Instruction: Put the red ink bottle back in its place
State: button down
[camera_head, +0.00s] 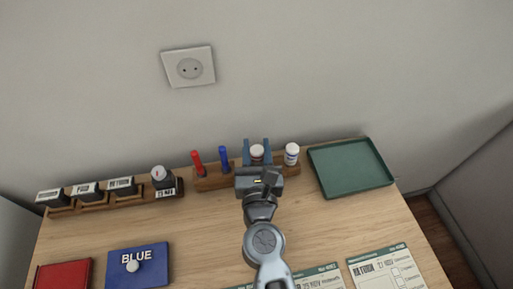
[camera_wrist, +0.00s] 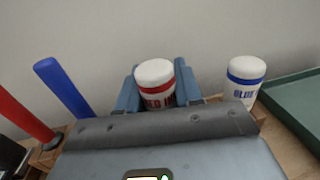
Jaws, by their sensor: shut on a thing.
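The red ink bottle (camera_wrist: 155,86), with a white cap and a red label, stands upright between the blue fingers of my gripper (camera_wrist: 157,88) in the wrist view. My gripper is shut on it. In the head view my gripper (camera_head: 257,153) is at the wooden rack (camera_head: 214,181) at the back of the counter, and the red ink bottle's cap (camera_head: 257,150) shows between the fingers. The blue ink bottle (camera_head: 291,154) stands in the rack just right of it. The red bottle's base is hidden, so I cannot tell whether it touches the rack.
A red marker (camera_head: 197,162) and a blue marker (camera_head: 223,157) stand in the rack's left part. A green tray (camera_head: 350,168) lies at right. Stamps (camera_head: 121,186) stand in a holder at left. Red (camera_head: 63,275) and blue (camera_head: 151,258) pads and forms (camera_head: 385,270) lie in front.

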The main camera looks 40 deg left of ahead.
jog(key=shift+f+b, duration=0.55)
jog(key=shift+f, duration=0.1)
jog(key=c, duration=0.9)
grip_release()
jog(key=shift+c, duration=0.2)
jog(key=shift+v, duration=2.6)
jog(key=o, duration=0.5)
jog(key=shift+o, duration=0.2)
